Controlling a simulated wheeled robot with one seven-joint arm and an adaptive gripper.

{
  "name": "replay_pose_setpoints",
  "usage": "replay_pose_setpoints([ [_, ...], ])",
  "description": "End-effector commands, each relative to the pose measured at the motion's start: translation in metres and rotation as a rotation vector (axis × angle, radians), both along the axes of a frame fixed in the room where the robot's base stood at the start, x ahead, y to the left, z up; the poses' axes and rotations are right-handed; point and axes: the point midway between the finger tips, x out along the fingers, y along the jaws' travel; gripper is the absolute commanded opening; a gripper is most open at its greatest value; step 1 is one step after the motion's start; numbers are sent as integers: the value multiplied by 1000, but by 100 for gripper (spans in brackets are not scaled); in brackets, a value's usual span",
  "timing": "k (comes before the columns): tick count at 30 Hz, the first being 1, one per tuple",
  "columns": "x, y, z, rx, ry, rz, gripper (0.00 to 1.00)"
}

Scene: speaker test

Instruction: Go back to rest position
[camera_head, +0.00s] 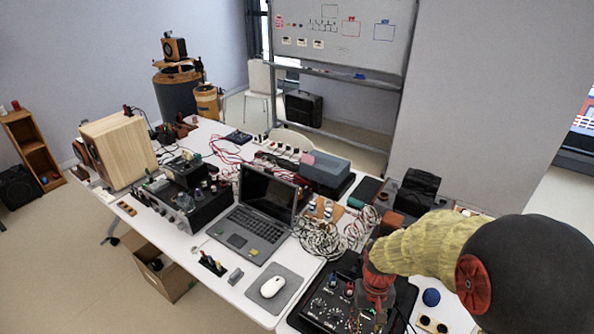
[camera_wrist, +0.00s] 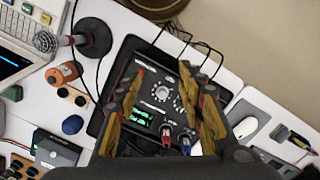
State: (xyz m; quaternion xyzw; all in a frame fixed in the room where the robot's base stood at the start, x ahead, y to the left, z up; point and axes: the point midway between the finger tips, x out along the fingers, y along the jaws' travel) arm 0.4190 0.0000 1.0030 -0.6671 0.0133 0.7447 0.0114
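My gripper (camera_wrist: 166,90) is open in the wrist view, with a yellowish finger on each side and nothing seen between them. The gap faces a black box with knobs (camera_wrist: 158,112), which has small green displays and red and blue connectors. In the head view my arm comes in from the right with a yellow sleeve, and my gripper (camera_head: 375,292) points down over the right part of the black box (camera_head: 325,310). Its fingertips are hard to make out there. I cannot tell whether the fingers touch the box.
A laptop (camera_head: 252,215), a white mouse (camera_head: 272,287) and a cable coil (camera_head: 322,238) lie left of my arm. A blue ball (camera_head: 431,297) is close on the right. The table is crowded.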

Motion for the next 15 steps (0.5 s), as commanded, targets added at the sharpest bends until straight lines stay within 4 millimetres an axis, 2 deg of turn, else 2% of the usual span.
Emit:
replay_pose_setpoints([
  [10,-37,0,73,1,-78,20,39],
  [15,-68,0,119,1,-183,29,39],
])
